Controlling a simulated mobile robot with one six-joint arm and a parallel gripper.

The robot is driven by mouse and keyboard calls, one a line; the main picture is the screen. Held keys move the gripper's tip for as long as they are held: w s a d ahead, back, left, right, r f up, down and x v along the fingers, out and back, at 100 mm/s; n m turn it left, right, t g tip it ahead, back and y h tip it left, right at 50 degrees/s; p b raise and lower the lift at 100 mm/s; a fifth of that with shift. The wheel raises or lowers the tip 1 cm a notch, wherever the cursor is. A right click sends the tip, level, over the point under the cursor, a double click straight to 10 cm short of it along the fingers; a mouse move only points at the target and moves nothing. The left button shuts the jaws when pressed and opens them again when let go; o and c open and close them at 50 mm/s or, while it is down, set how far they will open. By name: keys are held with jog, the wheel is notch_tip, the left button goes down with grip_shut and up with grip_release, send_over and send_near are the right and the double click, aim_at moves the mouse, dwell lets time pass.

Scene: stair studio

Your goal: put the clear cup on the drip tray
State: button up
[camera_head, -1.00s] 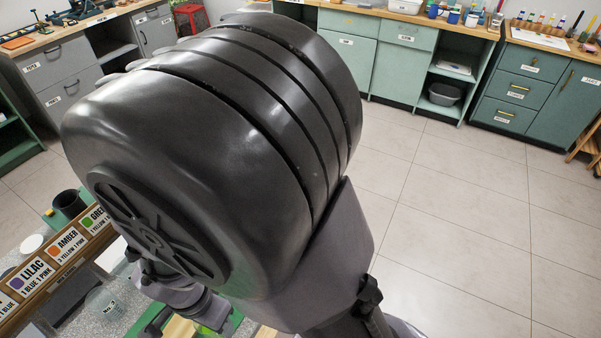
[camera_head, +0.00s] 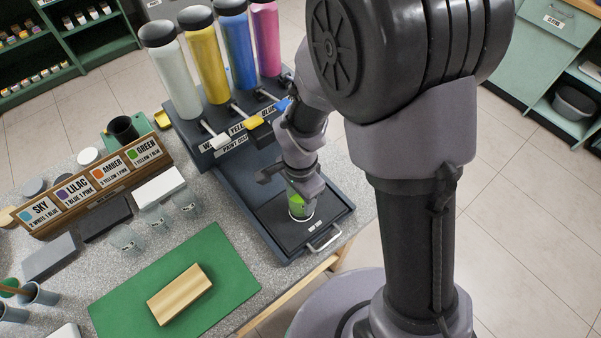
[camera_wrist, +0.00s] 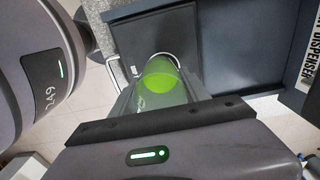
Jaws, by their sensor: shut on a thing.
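The clear cup (camera_head: 299,209) holds bright green at its bottom and is upright or nearly so. My gripper (camera_head: 291,186) is shut on it. The wrist view shows the cup (camera_wrist: 160,84) between the fingers of my gripper (camera_wrist: 160,95), with its far end toward the dark tray. The black drip tray (camera_head: 330,214) lies in front of the paint dispenser, with a metal handle at its front edge. The cup is over or on the tray's front part; I cannot tell whether its base touches. My arm and fingers hide the cup's upper part.
White, yellow, blue and pink bottles (camera_head: 208,58) stand on the dispenser (camera_head: 196,130) behind the tray. Several other clear cups (camera_head: 157,220) stand left. A green mat (camera_head: 216,255) with a wooden block (camera_head: 180,294) lies in front. A recipe rack (camera_head: 95,185) stands further left.

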aim_at(300, 200)
jog(key=shift+w+d+f, duration=0.2)
jog(key=shift+w, duration=0.2)
jog(key=shift+f+b, duration=0.85)
jog(key=shift+f, duration=0.9)
jog(key=o, duration=1.6)
